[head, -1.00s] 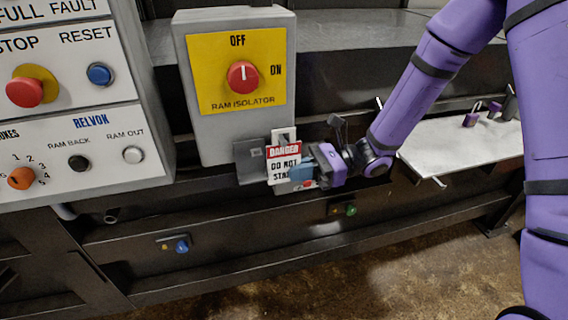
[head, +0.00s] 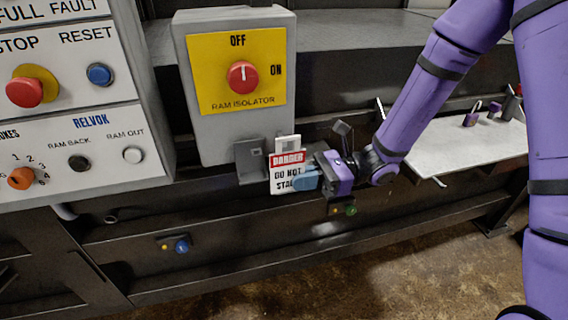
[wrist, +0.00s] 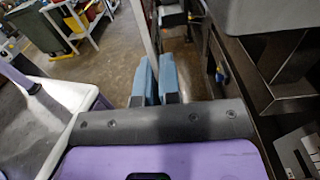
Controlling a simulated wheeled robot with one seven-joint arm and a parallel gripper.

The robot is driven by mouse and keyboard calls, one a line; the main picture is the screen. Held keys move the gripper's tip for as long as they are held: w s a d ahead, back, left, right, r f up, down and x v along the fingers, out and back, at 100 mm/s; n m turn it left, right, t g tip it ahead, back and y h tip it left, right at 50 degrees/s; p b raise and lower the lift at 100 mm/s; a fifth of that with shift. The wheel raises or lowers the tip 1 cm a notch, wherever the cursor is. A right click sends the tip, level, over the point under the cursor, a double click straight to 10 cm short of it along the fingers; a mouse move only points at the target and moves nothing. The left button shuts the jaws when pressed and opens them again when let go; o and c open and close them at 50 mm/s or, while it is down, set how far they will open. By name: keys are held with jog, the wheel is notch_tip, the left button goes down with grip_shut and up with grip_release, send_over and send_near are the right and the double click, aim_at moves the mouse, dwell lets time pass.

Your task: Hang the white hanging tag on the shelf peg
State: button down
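The white hanging tag (head: 285,180), with a red DANGER band and a slotted top tab, is upright just right of the grey bracket under the isolator box. My gripper (head: 305,179) is shut on its right edge with blue fingers. In the wrist view the fingers (wrist: 156,80) are close together, with the tag (wrist: 140,22) edge-on as a pale strip between them. The white shelf (head: 422,146) is to the right, behind my arm.
The grey bracket (head: 251,163) hangs below the ram isolator box (head: 207,130). A control panel (head: 75,140) stands at left. The floor in front is clear.

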jog(key=shift+s+d, duration=0.2)
jog(key=shift+s, duration=0.5)
jog(key=shift+s+d, duration=0.2)
jog(key=shift+s, duration=0.45)
jog(key=shift+s+d, duration=0.2)
jog(key=shift+s, duration=0.5)
